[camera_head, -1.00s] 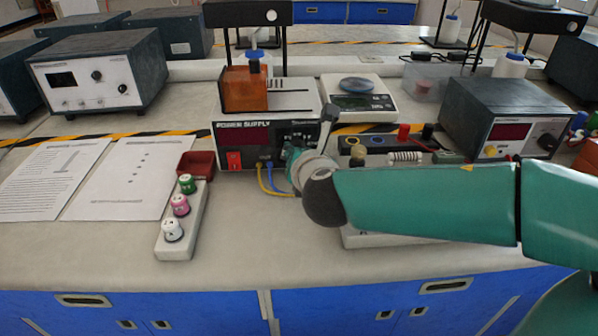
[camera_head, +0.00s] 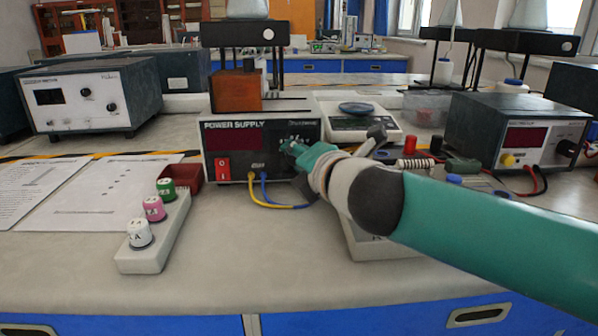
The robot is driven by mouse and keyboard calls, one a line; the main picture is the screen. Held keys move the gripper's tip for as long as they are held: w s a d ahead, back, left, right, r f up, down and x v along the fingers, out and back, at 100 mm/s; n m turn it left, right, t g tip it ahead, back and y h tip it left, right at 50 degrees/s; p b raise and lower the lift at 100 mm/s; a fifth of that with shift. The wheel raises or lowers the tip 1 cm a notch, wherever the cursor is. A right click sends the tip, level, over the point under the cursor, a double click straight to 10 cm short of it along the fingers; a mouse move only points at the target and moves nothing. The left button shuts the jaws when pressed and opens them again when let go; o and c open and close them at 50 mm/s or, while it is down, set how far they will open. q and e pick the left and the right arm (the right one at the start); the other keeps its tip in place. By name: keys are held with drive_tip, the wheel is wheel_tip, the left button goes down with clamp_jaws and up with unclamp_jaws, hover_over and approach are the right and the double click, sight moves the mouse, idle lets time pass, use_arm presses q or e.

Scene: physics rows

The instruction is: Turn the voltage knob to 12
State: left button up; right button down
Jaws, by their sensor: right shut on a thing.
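The power supply (camera_head: 236,142) stands on the bench, with a dark display, a red switch (camera_head: 222,169) and yellow and blue leads at its front. My right gripper (camera_head: 291,147) is at the right part of its front panel, shut on what appears to be the voltage knob. The knob itself is hidden behind the gripper, and I cannot read its setting. The display shows no legible number. My left gripper is not in view.
A scale (camera_head: 362,126) and another meter (camera_head: 520,120) stand to the right. The front bench strip is mostly clear.

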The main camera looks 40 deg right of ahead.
drive_tip(key=shift+f, duration=0.2)
drive_tip(key=c, duration=0.8)
unclamp_jaws()
drive_tip(key=shift+r, duration=0.1)
drive_tip(key=shift+o, duration=0.2)
drive_tip(key=shift+s, duration=0.15)
drive_tip(key=v, duration=1)
drive_tip(key=shift+s+a, duration=0.15)
drive_tip(key=shift+s, duration=0.1)
drive_tip(key=shift+s+r, duration=0.1)
drive_tip(key=shift+s, duration=0.55)
